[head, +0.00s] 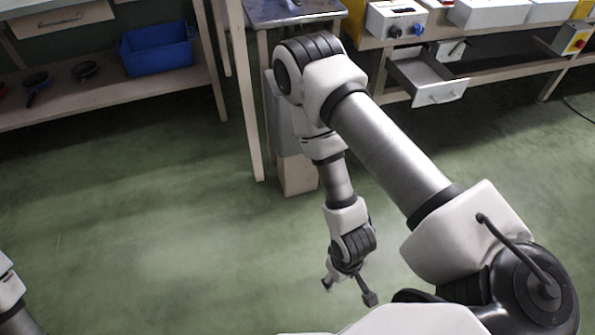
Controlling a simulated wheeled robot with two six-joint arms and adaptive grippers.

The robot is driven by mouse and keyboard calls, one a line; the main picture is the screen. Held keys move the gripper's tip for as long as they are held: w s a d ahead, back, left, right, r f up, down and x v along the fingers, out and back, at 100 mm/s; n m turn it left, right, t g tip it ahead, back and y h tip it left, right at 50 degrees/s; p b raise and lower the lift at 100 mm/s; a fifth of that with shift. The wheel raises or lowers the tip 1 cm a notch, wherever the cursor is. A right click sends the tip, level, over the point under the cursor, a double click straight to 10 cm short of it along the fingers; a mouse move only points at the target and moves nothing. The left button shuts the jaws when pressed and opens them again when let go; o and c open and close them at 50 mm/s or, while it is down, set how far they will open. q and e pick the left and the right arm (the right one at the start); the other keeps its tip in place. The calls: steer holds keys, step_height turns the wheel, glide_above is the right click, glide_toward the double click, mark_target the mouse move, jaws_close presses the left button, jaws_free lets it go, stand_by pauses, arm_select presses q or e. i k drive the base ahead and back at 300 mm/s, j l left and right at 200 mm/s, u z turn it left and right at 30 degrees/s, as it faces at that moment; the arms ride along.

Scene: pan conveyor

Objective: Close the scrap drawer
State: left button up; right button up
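A light grey metal drawer (427,77) stands pulled out under the bench at the upper right. Its front panel has a handle, and part of its inside shows. My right gripper (349,291) hangs low over the green floor at the lower middle, well in front of the drawer and below it in the picture. Its fingers are spread apart with nothing between them. My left arm shows only as a small piece at the lower left edge, and its gripper is out of view.
A control box with knobs (396,20) and white bins (500,12) stand on the right bench. The left shelf (110,100) holds a blue crate (157,48) and dark pans. The floor (150,220) is clear.

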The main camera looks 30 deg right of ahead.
mark_target(426, 80)
steer(key=z, duration=1.95)
